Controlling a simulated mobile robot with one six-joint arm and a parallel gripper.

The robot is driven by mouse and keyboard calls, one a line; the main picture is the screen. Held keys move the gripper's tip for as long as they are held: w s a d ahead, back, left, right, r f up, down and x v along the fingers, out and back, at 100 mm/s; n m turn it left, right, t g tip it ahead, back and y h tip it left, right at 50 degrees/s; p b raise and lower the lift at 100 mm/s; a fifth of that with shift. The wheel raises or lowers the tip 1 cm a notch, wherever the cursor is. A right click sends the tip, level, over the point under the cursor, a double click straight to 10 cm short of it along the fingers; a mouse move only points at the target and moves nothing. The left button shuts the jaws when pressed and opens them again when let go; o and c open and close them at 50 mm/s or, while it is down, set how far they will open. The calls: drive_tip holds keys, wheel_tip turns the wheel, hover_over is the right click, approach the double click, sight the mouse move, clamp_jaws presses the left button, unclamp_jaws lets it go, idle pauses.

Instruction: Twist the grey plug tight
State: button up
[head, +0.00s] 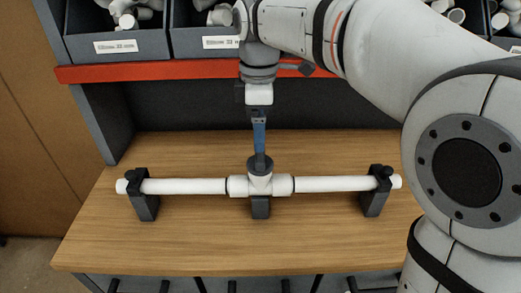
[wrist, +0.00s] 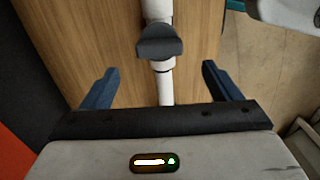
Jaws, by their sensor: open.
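The grey plug (head: 260,165) sits upright in the top opening of a white tee fitting (head: 262,184), in the middle of a white pipe (head: 330,184). My gripper (head: 260,152) points down from above, with its blue fingers right over the plug in the head view. In the wrist view the gripper (wrist: 160,68) is open, one blue finger to each side. The plug (wrist: 160,43) shows between and slightly beyond the fingertips, with gaps on both sides. Whether the tips reach down to its height is unclear. The plug's lower part is hidden in the tee.
Dark clamps hold the pipe at its left (head: 146,204) and right (head: 374,202), with a support (head: 260,208) under the tee. Grey bins (head: 117,44) of white fittings stand on a red-edged shelf (head: 160,72) behind. The wooden bench top (head: 190,240) in front is clear.

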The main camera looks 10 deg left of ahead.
sight(260, 160)
wheel_tip(260, 160, down, 7)
drive_tip(key=shift+f, duration=0.1)
drive_tip(key=shift+d, duration=0.1)
drive_tip(key=shift+c, duration=0.3)
drive_tip(key=c, duration=0.9)
drive_tip(key=shift+a, duration=0.2)
drive_tip(key=shift+d, duration=0.1)
